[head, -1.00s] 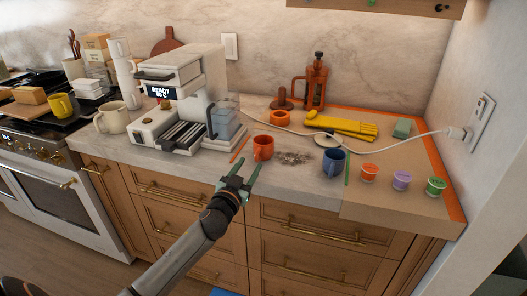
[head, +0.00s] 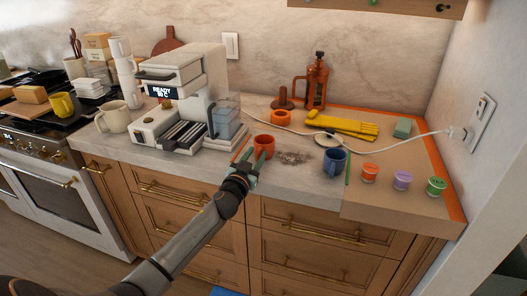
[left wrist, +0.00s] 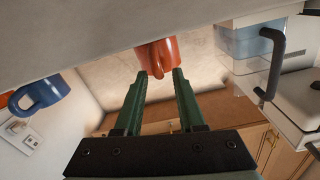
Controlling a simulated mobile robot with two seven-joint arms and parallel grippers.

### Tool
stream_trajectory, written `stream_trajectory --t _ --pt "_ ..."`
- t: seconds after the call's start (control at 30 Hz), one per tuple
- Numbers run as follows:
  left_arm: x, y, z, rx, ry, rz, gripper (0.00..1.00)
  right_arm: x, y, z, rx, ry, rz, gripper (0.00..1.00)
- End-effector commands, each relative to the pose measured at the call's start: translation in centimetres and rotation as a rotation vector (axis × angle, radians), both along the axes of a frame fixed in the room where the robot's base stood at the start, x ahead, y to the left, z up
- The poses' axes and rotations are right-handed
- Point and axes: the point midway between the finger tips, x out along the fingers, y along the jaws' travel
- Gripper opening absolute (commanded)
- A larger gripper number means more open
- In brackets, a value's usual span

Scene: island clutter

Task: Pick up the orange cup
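The orange cup (head: 265,143) stands upright on the counter in front of the coffee machine. It also shows at the top of the left wrist view (left wrist: 164,48), with its handle towards my gripper. My left gripper (head: 251,163) is open at the near side of the cup. In the left wrist view its two green fingers (left wrist: 159,76) are apart, with their tips close to the cup's handle side. I cannot tell whether they touch it. My right gripper is in neither view.
The coffee machine (head: 182,100) stands left of the cup. A blue mug (head: 334,161) stands to the right, past a patch of dark grounds (head: 294,158). An orange pencil-like stick (head: 241,150) lies left of the cup. A white cord (head: 395,140) crosses the counter behind.

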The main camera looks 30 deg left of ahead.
Motion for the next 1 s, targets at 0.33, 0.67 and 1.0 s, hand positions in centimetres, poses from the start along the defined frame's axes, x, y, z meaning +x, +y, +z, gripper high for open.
stream_trajectory --t 0.33,0.67,1.0 --pt "-0.03 -0.01 -0.03 0.0 0.001 0.0 0.0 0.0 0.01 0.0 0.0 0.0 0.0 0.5" --pt "-0.03 -0.02 -0.05 0.0 0.001 0.0 0.0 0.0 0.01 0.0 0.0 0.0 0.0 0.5" --pt "-0.04 -0.02 -0.11 0.0 0.002 0.0 0.0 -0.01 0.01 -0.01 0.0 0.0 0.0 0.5"
